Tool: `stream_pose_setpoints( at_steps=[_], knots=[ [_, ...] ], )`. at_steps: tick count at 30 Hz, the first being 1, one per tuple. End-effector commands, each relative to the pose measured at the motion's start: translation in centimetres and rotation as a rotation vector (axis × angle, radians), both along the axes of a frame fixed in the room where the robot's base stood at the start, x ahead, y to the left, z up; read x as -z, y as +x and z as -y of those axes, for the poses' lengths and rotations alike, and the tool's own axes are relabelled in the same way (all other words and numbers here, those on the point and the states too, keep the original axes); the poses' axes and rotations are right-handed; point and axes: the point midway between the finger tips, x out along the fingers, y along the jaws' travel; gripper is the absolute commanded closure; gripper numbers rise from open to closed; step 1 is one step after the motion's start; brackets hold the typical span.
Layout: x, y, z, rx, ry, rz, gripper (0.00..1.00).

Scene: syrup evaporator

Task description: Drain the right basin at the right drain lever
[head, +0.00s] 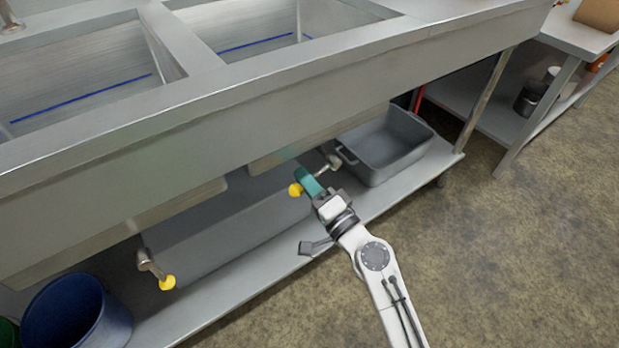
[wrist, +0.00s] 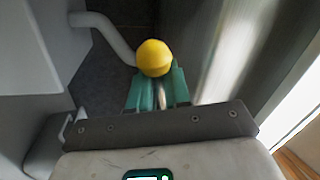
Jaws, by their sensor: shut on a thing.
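The right drain lever (head: 295,189) ends in a yellow ball knob below the right basin (head: 255,28). In the wrist view, the yellow knob (wrist: 154,57) sits at the tips of my green fingers, with a curved pale pipe (wrist: 105,30) leading to it from the left. My gripper (head: 308,184) is shut on the lever at its knob; the fingers partly hide the contact in the head view. The basin shows a blue line along its inner wall; I cannot tell its liquid level. The left drain lever (head: 166,281), also yellow-knobbed, hangs at lower left.
A grey tub (head: 420,150) stands on the lower shelf (head: 250,268), right of my gripper. A blue bucket (head: 75,315) stands at lower left. The sink front (head: 260,105) overhangs the levers. A side table (head: 575,35) stands at right; the floor at lower right is clear.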

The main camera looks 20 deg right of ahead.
Motion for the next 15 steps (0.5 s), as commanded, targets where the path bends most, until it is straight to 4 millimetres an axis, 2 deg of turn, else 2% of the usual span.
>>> stream_pose_setpoints(
  at_steps=[1,15],
  knots=[
    [0.43,-0.55,-1.32,-0.030,0.025,-0.024,1.00],
    [-0.22,-0.58,-1.43,-0.029,0.117,-0.052,1.00]
  ],
)
